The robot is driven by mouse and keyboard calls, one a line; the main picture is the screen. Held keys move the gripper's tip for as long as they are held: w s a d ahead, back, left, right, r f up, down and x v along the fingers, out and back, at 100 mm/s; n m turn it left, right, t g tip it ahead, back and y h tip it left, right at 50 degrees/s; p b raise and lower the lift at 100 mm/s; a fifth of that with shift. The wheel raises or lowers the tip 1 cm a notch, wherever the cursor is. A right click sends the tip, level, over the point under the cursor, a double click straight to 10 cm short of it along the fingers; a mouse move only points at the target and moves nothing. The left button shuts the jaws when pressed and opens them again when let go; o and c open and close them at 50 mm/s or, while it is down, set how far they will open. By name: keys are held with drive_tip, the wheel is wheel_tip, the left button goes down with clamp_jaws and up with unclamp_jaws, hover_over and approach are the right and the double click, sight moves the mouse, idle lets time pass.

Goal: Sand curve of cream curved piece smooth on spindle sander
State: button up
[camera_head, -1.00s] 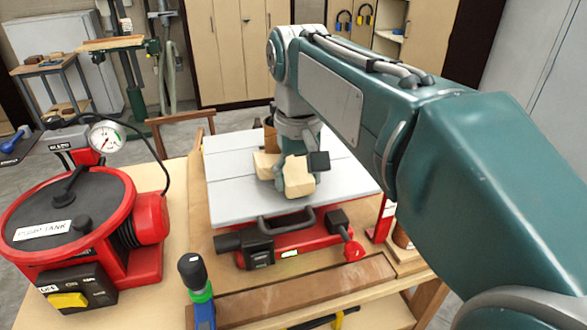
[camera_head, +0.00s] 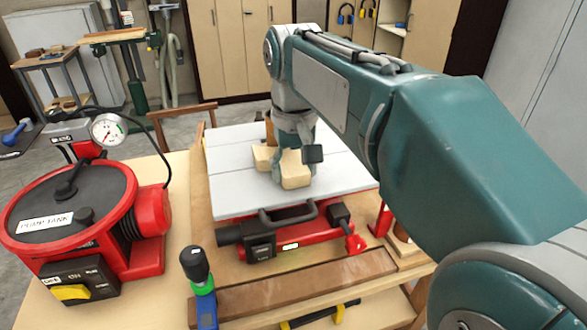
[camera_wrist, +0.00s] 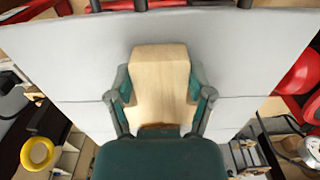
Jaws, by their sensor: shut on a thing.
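The cream curved piece (camera_head: 295,172) is a pale wooden block at the sander's table, showing on both sides of my gripper (camera_head: 284,165). In the wrist view the piece (camera_wrist: 160,72) lies between the two green fingers of my gripper (camera_wrist: 160,92), which are shut on its sides. Its curve is mostly hidden. The spindle sander (camera_head: 240,200) has a light grey table and a red base. A brown upright part (camera_head: 270,133), perhaps the spindle, shows partly behind my wrist. I cannot tell whether the piece touches it.
A red pump tank (camera_head: 45,230) with a gauge stands left of the sander. A green-and-blue tool with a black knob (camera_head: 195,265) stands in front, beside a brown wooden strip (camera_head: 300,287). The left part of the sander's table is bare.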

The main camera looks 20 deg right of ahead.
drive_tip(key=shift+w, duration=0.25)
idle(0.9)
drive_tip(key=shift+s, duration=0.3)
idle(1.3)
drive_tip(key=shift+s+r, duration=0.2)
drive_tip(key=shift+s, duration=0.65)
drive_tip(key=shift+s+r, duration=0.2)
drive_tip(key=shift+s, duration=0.6)
drive_tip(key=shift+s+r, duration=0.2)
drive_tip(key=shift+s, duration=0.65)
drive_tip(key=shift+w, duration=0.1)
drive_tip(key=shift+w+d+r, duration=0.1)
drive_tip(key=shift+w+r, duration=0.3)
drive_tip(key=shift+w, duration=0.25)
drive_tip(key=shift+w+d+r, duration=0.1)
drive_tip(key=shift+w+r, duration=0.25)
drive_tip(key=shift+w, duration=0.25)
drive_tip(key=shift+w+a+f, duration=0.1)
drive_tip(key=shift+w+f, duration=0.15)
drive_tip(key=shift+f, duration=0.45)
drive_tip(key=shift+w+f, duration=0.2)
drive_tip(key=shift+f, duration=0.5)
drive_tip(key=shift+w+a, duration=0.15)
drive_tip(key=shift+w, duration=0.6)
drive_tip(key=shift+w, duration=0.25)
